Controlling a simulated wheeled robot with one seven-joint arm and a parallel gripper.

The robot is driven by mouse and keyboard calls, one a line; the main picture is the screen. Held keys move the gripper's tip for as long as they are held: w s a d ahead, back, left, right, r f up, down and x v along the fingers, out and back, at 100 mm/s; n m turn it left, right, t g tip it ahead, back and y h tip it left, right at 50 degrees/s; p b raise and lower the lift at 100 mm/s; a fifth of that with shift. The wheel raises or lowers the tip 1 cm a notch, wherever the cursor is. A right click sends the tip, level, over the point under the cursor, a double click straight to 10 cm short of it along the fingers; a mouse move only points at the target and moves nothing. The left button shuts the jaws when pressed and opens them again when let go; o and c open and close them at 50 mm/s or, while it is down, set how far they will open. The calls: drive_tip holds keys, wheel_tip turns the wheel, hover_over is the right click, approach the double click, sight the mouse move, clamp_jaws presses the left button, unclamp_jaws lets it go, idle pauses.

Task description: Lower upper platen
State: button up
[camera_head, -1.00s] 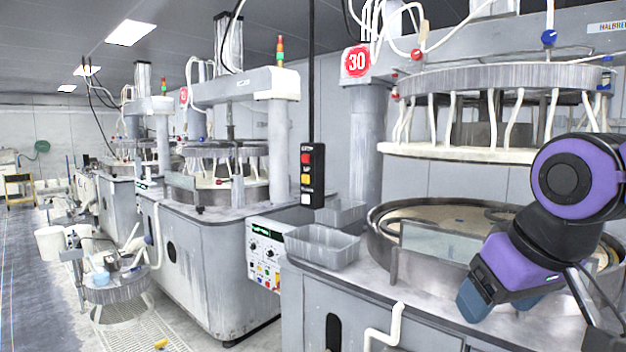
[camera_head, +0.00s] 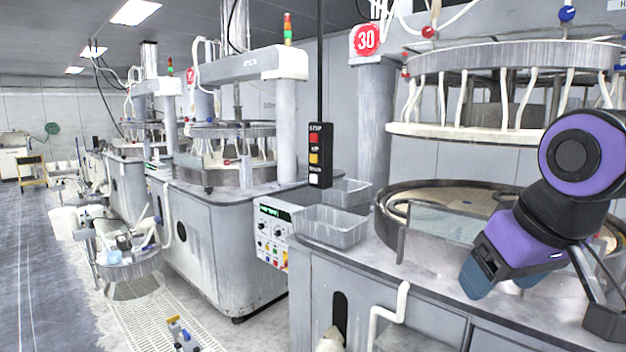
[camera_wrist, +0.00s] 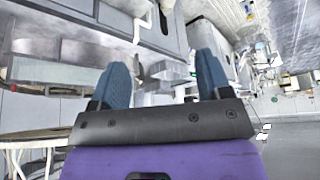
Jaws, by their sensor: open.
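The upper platen (camera_head: 500,133) is a pale ring hung by several white hoses under a round grey carrier (camera_head: 520,68). It is raised, with a clear gap above the lower platen (camera_head: 455,200). A black hanging control box (camera_head: 316,155) with red, yellow and white buttons hangs on a pole left of machine 30. My gripper (camera_head: 498,280) is at the right, in front of the lower platen's rim, well away from the box. In the wrist view its two blue fingers (camera_wrist: 162,80) are spread apart with nothing held between them.
Grey plastic bins (camera_head: 332,226) stand on the machine's left corner, beside a button panel (camera_head: 272,237). A white bent pipe (camera_head: 388,315) juts from the cabinet front. A round stand (camera_head: 128,268) is in the aisle at left. The aisle floor (camera_head: 45,260) has free room.

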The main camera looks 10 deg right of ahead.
clamp_jaws()
idle(0.4)
idle(1.4)
